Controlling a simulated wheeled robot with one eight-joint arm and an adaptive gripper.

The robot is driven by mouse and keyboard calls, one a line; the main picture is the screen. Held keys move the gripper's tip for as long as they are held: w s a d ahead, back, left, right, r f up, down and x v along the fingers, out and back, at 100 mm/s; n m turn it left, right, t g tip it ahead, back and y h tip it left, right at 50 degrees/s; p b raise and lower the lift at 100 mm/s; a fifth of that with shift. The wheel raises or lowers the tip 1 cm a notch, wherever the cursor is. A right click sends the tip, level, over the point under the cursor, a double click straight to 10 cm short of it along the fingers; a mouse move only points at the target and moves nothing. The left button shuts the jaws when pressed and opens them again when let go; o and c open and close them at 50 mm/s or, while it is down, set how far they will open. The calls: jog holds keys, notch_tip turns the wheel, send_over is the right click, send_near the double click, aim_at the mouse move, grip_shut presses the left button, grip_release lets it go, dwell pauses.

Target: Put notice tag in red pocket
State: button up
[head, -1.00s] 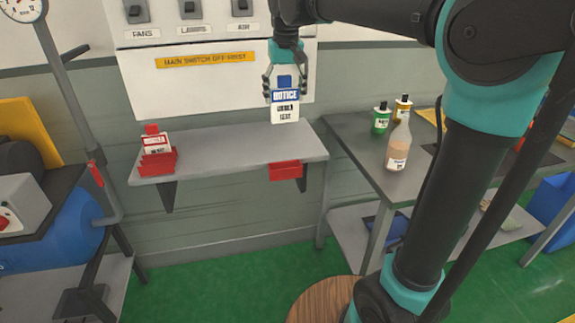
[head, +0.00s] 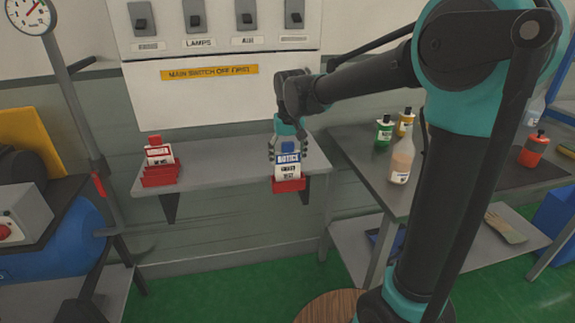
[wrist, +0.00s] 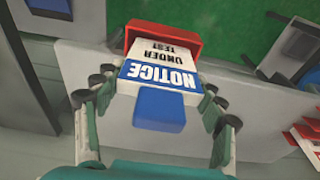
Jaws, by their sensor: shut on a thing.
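The notice tag (head: 288,171) is white with a blue NOTICE band and a blue tab at its top. My gripper (head: 287,150) is shut on it near its top and holds it upright, text towards the head camera. The red pocket (head: 288,186) is on the front edge of the grey shelf, right under the tag. The tag's lower end appears to be inside the pocket's mouth, behind its front wall; how deep I cannot tell. In the wrist view, the tag (wrist: 160,72) lies between my fingers (wrist: 158,100) and its far end meets the red pocket (wrist: 163,36).
A second red holder (head: 160,177) with red-and-white tags stands on the left of the shelf (head: 225,172). A switch panel (head: 215,100) is on the wall behind. Bottles (head: 402,160) stand on the table at right. The shelf's middle is clear.

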aim_at(287, 165)
jog(key=shift+f, duration=1.45)
jog(key=shift+f, duration=0.1)
jog(key=o, duration=1.2)
jog(key=r, duration=0.4)
jog(key=s+r, duration=0.1)
jog(key=r, duration=0.7)
jog(key=shift+s+d, duration=0.2)
jog(key=shift+s, duration=0.15)
jog(key=s+d+f+m+t, duration=0.1)
jog(key=s+d+f, duration=0.8)
jog(key=d+f, duration=0.2)
jog(key=s+d+f+m+t, duration=0.1)
jog(key=s+d+f+m, duration=0.1)
jog(key=s+d+f, duration=0.7)
jog(key=d+f, duration=0.3)
jog(key=shift+d+f, duration=0.2)
jog(key=shift+f, duration=0.15)
